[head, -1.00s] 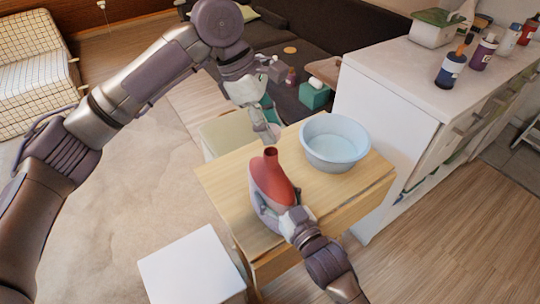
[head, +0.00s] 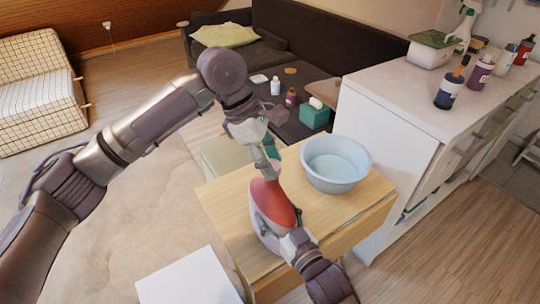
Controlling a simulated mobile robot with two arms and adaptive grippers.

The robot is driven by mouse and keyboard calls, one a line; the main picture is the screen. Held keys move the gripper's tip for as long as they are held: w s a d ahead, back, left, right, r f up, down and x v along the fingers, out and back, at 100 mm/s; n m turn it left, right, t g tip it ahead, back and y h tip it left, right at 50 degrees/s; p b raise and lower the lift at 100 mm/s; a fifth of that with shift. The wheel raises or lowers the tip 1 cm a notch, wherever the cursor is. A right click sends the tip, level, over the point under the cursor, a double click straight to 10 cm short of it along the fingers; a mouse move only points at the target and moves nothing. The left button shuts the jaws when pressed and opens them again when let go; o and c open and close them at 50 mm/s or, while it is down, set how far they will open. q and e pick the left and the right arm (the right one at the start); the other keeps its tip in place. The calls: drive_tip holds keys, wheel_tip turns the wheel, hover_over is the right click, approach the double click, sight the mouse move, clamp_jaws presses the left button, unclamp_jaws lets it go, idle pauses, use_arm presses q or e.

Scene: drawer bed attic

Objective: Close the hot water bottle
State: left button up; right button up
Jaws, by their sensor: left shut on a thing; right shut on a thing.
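The red hot water bottle (head: 277,203) stands on the small wooden table, neck upward and slightly tilted. Its lower part looks pale grey and is partly hidden by my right gripper. My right gripper (head: 287,236) is shut on the bottle's lower right side. My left gripper (head: 267,160) is above the bottle, pointing down, with its tips at the neck. It is shut on a small pale thing, seemingly the cap, which is mostly hidden by the fingers. The neck opening is hidden, so I cannot tell how the cap sits in it.
A pale blue basin (head: 336,164) of water stands on the wooden table (head: 228,208), right of the bottle. A white cabinet (head: 395,85) with bottles stands at the right. A white stool (head: 190,280) is in front left. A teal tissue box (head: 314,115) lies behind.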

use_arm(q)
drive_tip(key=shift+f, duration=0.3)
drive_tip(key=shift+f, duration=0.55)
idle(0.3)
